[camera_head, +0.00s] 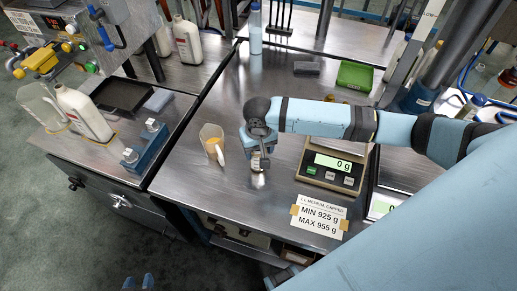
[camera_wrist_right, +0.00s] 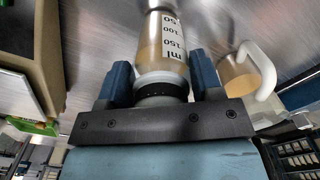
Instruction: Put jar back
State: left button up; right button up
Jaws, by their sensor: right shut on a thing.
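A clear jar (camera_wrist_right: 163,48) with a black ml scale and amber contents is held in my right gripper (camera_wrist_right: 165,85). The blue fingers grip it on both sides near its dark-ringed end. In the head view, my right gripper (camera_head: 260,155) is over the steel table, and only a small part of the jar (camera_head: 259,181) shows below it. I cannot tell whether the jar touches the table.
A pitcher (camera_head: 211,146) with a white handle stands just left of the jar. A scale (camera_head: 333,165) reading 0 g is to the right, with a weight sign (camera_head: 319,216) in front. The table's left front is clear.

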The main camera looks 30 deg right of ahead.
jog(key=shift+f, duration=0.15)
jog(key=o, duration=1.4)
jog(key=shift+f, duration=0.15)
notch_tip(320, 180, up, 12)
jog(key=shift+r, duration=0.2)
